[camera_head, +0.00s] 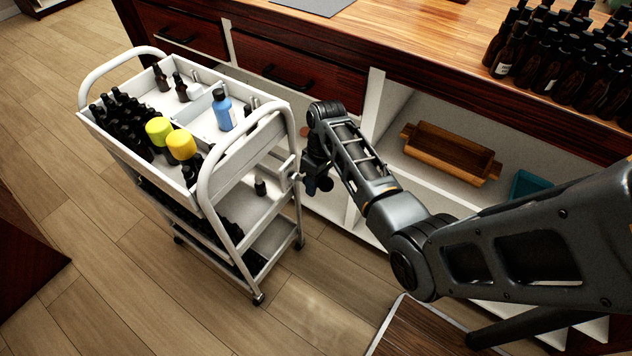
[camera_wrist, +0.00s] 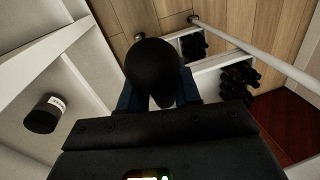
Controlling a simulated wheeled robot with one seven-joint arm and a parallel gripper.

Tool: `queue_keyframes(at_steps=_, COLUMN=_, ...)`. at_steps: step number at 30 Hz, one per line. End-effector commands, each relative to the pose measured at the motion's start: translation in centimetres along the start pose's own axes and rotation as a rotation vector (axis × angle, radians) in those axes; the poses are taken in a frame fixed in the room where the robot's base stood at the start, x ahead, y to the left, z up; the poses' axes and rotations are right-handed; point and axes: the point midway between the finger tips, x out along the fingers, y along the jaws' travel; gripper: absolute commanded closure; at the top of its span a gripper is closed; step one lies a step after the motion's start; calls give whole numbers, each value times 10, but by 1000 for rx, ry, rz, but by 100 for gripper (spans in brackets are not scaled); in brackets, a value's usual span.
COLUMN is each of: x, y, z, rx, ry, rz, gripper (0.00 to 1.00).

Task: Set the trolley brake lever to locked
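The white trolley (camera_head: 205,150) stands left of the cabinet, its tiers loaded with bottles. At its right end a small pale bracket (camera_head: 287,172) shows beside my gripper (camera_head: 318,184). In the wrist view a dark round knob (camera_wrist: 154,66), which looks like the brake lever's end, fills the space between the blue fingers of my gripper (camera_wrist: 156,98). The fingers stand apart, one on each side of the knob. The knob hides the fingertips, so I cannot tell whether they press on it. The lever's shaft and its locked or unlocked mark are not readable.
The cabinet (camera_head: 300,75) is close behind and right of the trolley, with a wooden tray (camera_head: 450,153) and a teal box (camera_head: 527,186) on its open shelf. Dark bottles crowd the wooden countertop (camera_head: 400,38). The floor (camera_head: 130,270) left of the trolley is clear.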

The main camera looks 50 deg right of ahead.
Motion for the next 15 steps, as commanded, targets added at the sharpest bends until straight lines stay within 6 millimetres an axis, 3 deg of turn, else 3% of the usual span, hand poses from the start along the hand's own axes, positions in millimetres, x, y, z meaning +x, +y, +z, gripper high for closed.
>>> queue_keyframes(at_steps=8, x=0, y=0, z=0, rx=0, ry=0, rz=0, gripper=100)
queue_keyframes(at_steps=15, x=0, y=0, z=0, rx=0, ry=0, rz=0, gripper=100)
